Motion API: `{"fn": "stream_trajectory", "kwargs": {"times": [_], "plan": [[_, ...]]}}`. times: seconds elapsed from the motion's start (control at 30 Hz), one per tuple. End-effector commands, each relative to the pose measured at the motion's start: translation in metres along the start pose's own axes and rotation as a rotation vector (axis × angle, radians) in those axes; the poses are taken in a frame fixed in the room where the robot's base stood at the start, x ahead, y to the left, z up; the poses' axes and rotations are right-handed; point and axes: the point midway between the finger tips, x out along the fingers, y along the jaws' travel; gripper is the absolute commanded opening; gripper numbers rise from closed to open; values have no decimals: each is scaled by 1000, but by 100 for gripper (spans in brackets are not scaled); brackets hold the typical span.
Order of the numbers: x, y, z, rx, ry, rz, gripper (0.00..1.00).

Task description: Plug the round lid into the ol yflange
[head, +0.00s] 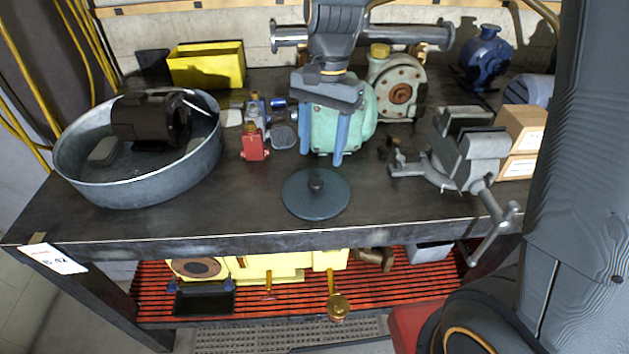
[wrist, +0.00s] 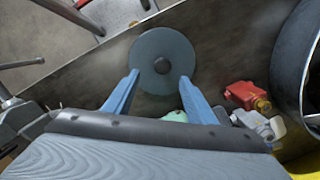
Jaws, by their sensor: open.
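The round lid (head: 302,205) is a dark blue-grey disc with a small central knob. It lies flat on the bench near the front edge and also shows in the wrist view (wrist: 162,45). My gripper (head: 322,158) is open and empty, with its two blue fingers pointing down behind the lid. In the wrist view my fingertips (wrist: 159,75) appear on either side of the lid's knob, apart from it. A pale pump with a round, rust-centred flange (head: 400,93) stands at the back, right of my gripper. I cannot tell whether this is the flange named.
A teal motor (head: 362,118) stands close behind my gripper. A metal tub (head: 150,190) holding a dark motor is at left, a red part (head: 253,145) near the middle, and a grey vise (head: 465,160) at right. A yellow machine (head: 270,268) with another round flange (head: 198,268) sits on the lower shelf.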

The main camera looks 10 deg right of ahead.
Motion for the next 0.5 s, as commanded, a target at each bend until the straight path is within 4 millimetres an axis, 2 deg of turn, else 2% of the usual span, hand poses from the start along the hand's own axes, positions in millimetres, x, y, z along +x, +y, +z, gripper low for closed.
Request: {"fn": "stream_trajectory", "kwargs": {"times": [0.23, 0.5], "plan": [[4, 3, -3, 6, -1, 0, 51], [27, 2, -1, 4, -1, 0, 51]]}}
